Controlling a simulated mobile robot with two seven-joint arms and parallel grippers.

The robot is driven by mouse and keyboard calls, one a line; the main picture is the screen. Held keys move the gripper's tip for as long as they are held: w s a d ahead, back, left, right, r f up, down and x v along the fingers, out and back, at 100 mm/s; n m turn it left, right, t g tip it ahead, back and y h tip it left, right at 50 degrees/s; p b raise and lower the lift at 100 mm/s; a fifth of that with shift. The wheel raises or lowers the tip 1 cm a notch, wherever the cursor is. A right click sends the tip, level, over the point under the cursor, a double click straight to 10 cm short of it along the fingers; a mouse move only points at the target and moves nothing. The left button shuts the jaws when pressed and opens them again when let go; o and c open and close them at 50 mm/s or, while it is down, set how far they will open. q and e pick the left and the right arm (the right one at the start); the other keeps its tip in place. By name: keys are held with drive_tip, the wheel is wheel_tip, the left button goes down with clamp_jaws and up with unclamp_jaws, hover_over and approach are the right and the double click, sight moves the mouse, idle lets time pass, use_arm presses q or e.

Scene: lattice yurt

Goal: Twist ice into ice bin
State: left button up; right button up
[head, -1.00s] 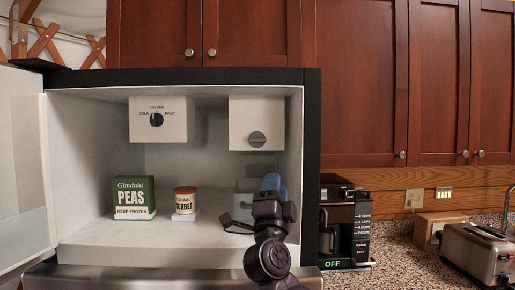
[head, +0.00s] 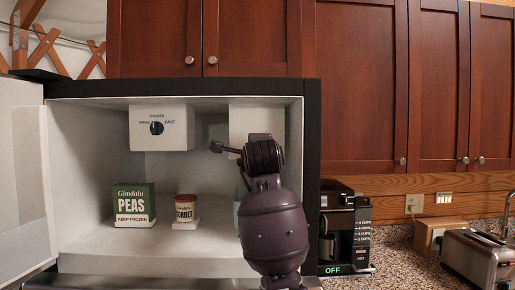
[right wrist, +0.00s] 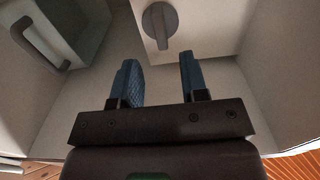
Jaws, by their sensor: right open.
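The twist knob (right wrist: 160,25) sits on the front of a pale ice maker box (right wrist: 205,20) under the freezer ceiling. In the head view that box (head: 238,115) is partly covered by my right arm, and its knob is hidden. My right gripper (right wrist: 158,60) is open and empty, with its two blue fingers pointing toward the knob, one on each side of its line, apart from it. A grey ice bin (right wrist: 80,35) with a dark handle is at the upper left of the right wrist view. In the head view the bin is mostly hidden behind my arm. My left gripper is not in view.
A peas box (head: 134,205) and a sorbet tub (head: 186,208) stand on the freezer floor at left. A cooling dial box (head: 160,127) hangs at upper left. The freezer's right wall (head: 293,130) is close to my arm. A coffee maker (head: 345,235) stands outside.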

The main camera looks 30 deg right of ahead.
drive_tip(key=p+x, duration=0.1)
drive_tip(key=x, duration=0.6)
clamp_jaws()
